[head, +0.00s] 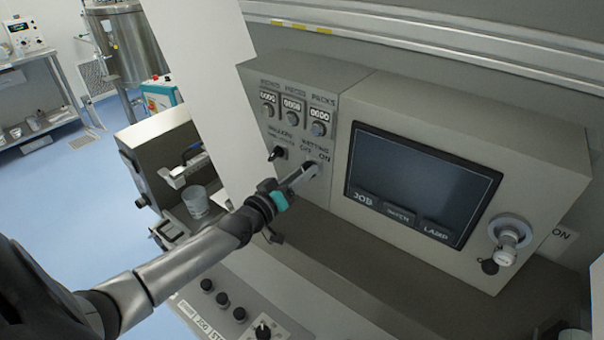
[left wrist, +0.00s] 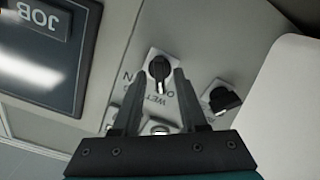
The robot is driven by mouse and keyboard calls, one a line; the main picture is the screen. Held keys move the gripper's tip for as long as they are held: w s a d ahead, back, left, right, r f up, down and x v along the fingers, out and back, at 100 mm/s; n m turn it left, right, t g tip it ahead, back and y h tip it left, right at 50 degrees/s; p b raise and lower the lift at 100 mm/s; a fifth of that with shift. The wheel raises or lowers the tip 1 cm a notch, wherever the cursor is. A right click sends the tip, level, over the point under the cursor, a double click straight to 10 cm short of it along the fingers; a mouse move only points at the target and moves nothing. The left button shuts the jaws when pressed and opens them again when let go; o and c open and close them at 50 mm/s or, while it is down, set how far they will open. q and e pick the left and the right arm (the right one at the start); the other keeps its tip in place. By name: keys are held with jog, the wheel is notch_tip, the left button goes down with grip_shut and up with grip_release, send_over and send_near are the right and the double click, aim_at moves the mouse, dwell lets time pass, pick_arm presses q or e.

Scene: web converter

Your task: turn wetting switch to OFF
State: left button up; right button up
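The wetting switch is a black rotary knob on a pale plate (left wrist: 159,68), below the WETTING, OFF and ON lettering on the grey control panel in the head view. My left gripper (head: 304,177) reaches up to this switch and largely hides it there. In the left wrist view the two fingers of the left gripper (left wrist: 159,76) are apart, one on each side of the knob. I cannot tell whether they touch it. A pale mark shows on the knob's lower end in that view, but I cannot tell which label it points to. My right gripper is not in view.
A second black knob (head: 277,154) sits just left of the wetting switch. Counters with small knobs (head: 292,105) are above. A dark screen (head: 415,188) and a larger round knob (head: 509,232) are to the right. A white panel (head: 205,80) stands left of the controls.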

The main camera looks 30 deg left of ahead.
pick_arm(q)
jog(key=shift+s, duration=0.1)
jog(key=s+a, duration=0.1)
jog(key=s, duration=1.4)
jog(key=shift+a, duration=0.1)
dwell(0.4)
